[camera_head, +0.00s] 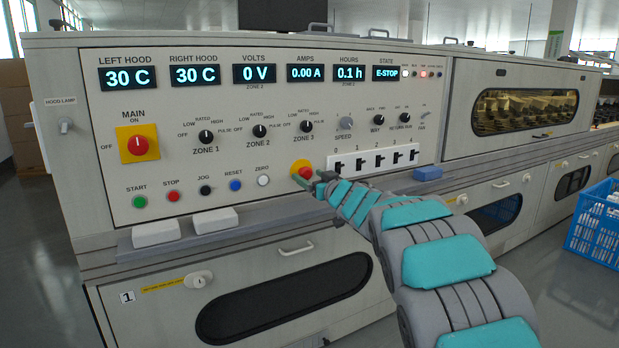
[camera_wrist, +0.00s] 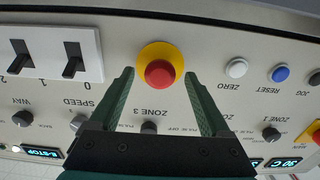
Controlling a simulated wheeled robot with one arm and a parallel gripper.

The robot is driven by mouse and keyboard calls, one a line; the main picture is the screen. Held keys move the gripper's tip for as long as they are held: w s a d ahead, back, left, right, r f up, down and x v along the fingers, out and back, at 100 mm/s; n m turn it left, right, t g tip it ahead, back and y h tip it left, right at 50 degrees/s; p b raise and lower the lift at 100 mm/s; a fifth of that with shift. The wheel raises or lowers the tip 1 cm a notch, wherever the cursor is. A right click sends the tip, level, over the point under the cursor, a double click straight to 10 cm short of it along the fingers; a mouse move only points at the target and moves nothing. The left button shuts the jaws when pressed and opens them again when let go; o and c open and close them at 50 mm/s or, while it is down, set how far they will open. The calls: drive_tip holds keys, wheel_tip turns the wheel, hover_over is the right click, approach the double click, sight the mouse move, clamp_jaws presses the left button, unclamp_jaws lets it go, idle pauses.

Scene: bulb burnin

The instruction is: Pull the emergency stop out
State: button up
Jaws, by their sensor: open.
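The emergency stop is a red mushroom button on a yellow round base (camera_head: 302,169), low in the middle of the control panel. It also shows in the wrist view (camera_wrist: 160,74), upper middle. My gripper (camera_head: 316,182) is at the button in the head view. In the wrist view its two green fingers (camera_wrist: 158,76) are apart, one on each side of the red cap, with gaps between. Nothing is held. The STATE display (camera_head: 386,73) reads E-STOP.
A row of black switches (camera_head: 374,160) is just right of the button. Round push buttons including a white ZERO button (camera_head: 263,181) lie to the left. Knobs (camera_head: 306,126) sit above. A blue block (camera_head: 428,174) rests on the ledge; a blue crate (camera_head: 597,225) stands at right.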

drive_tip(key=v, duration=0.7)
drive_tip(key=s+d+f+m+h, duration=0.1)
drive_tip(key=s+d+m+h, duration=0.2)
drive_tip(key=d, duration=0.5)
drive_tip(key=s+d+f+m+h, duration=0.2)
drive_tip(key=d+h, duration=0.3)
drive_tip(key=d, duration=0.2)
drive_tip(key=s+d+f+m+g+h, duration=0.1)
drive_tip(key=s+d+f+g+h, duration=0.1)
drive_tip(key=s+d+f+g, duration=0.3)
drive_tip(key=s+d+f+m+h, duration=0.15)
drive_tip(key=s+d, duration=0.25)
drive_tip(key=s, duration=0.4)
drive_tip(key=s+a+f+g, duration=0.1)
drive_tip(key=s+f+g, duration=0.2)
drive_tip(key=s, duration=1)
drive_tip(key=s+a+f+g+y+p, duration=0.1)
drive_tip(key=s+f+g, duration=0.3)
drive_tip(key=s, duration=0.9)
drive_tip(key=s+a+f+g, duration=0.3)
drive_tip(key=s+g, duration=0.1)
drive_tip(key=s, duration=1)
drive_tip(key=shift+f+n+g+p, duration=0.3)
drive_tip(key=shift+n+g+p, duration=0.05)
drive_tip(key=shift+g, duration=0.05)
drive_tip(key=shift+w+y, duration=0.1)
drive_tip(key=shift+y, duration=0.15)
